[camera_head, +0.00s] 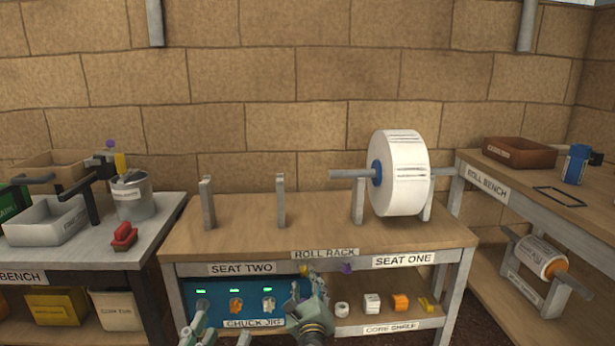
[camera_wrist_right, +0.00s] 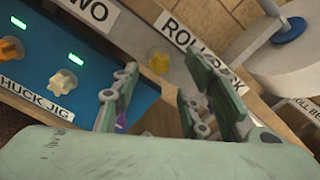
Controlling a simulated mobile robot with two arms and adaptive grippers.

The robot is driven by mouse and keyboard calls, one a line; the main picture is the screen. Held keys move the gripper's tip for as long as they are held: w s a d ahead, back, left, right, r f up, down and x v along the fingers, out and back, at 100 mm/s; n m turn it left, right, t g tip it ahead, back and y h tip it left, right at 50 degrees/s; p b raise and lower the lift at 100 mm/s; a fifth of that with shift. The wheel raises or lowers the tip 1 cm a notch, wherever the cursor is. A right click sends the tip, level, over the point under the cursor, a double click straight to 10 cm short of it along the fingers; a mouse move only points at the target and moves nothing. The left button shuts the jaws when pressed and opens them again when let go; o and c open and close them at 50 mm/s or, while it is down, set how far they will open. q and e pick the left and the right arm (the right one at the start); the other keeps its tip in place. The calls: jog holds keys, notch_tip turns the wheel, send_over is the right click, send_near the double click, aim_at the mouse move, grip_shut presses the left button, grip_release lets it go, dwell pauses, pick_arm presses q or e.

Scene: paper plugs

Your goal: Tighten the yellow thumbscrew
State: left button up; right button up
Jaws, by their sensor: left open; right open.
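The yellow thumbscrew (camera_head: 306,270) is at the front edge of the roll rack, beside the ROLL RACK label. In the right wrist view the thumbscrew (camera_wrist_right: 159,63) lies ahead, between the lines of my two open fingertips, with nothing gripped. My right gripper (camera_head: 308,284) is open just below and in front of it; its fingers also show in the wrist view (camera_wrist_right: 165,75). Whether a finger touches the thumbscrew I cannot tell. My left gripper (camera_head: 215,332) is open and empty at the bottom edge, low in front of the chuck jig, partly cut off.
The blue chuck jig (camera_head: 220,289) holds several knobs under green lights. A white paper roll (camera_head: 405,172) sits on a spindle at seat one. Small cores (camera_head: 372,303) lie on the shelf at right. The rack top (camera_head: 245,232) is clear at seat two.

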jog(key=n+p, duration=0.1)
jog(key=n, duration=0.3)
jog(key=shift+n+p, duration=0.3)
pick_arm(q)
notch_tip(320, 180, down, 9)
jog(key=a+g+y, duration=0.1)
jog(key=g, duration=0.4)
jog(key=shift+w+y, duration=0.15)
jog(key=shift+y, duration=0.15)
jog(key=shift+r, duration=0.1)
